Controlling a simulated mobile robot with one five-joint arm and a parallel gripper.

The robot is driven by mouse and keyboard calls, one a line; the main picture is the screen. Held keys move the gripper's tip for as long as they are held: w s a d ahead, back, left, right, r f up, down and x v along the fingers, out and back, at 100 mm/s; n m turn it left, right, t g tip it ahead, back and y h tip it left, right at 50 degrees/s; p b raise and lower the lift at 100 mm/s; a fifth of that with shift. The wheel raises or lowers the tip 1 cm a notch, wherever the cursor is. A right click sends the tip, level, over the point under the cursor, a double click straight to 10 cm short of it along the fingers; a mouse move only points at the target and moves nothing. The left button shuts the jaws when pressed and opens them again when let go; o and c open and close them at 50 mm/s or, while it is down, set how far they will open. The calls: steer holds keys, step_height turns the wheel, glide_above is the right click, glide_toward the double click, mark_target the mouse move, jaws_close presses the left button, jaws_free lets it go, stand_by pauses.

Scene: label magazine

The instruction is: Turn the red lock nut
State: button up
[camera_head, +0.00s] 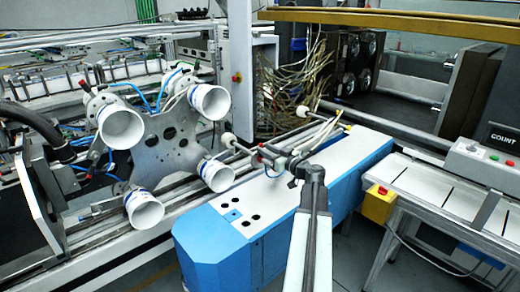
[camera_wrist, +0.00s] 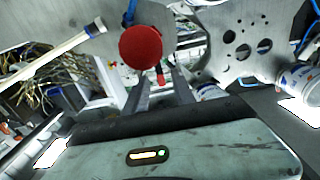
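The red lock nut (camera_wrist: 140,47) is a large round red knob in the upper middle of the wrist view, in front of a grey metal plate. In the head view a small red spot (camera_head: 256,160) shows at the tips of my gripper (camera_head: 268,157), in front of the blue and white machine body. In the wrist view the two dark fingers of my gripper (camera_wrist: 160,84) stand apart with a gap between them. The nut is just past the left fingertip, not centred in the gap. I cannot tell whether they touch.
Rods with white knobs (camera_head: 228,139) stick out near my gripper. A plate with several white cups (camera_head: 120,125) stands to the left. The blue and white machine body (camera_head: 240,222) lies below my arm. A conveyor table (camera_head: 455,195) is at the right.

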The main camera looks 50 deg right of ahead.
steer(key=w, duration=0.3)
steer(key=shift+w+d, duration=0.1)
steer(key=shift+w, duration=0.15)
jaws_close()
stand_by(1.2)
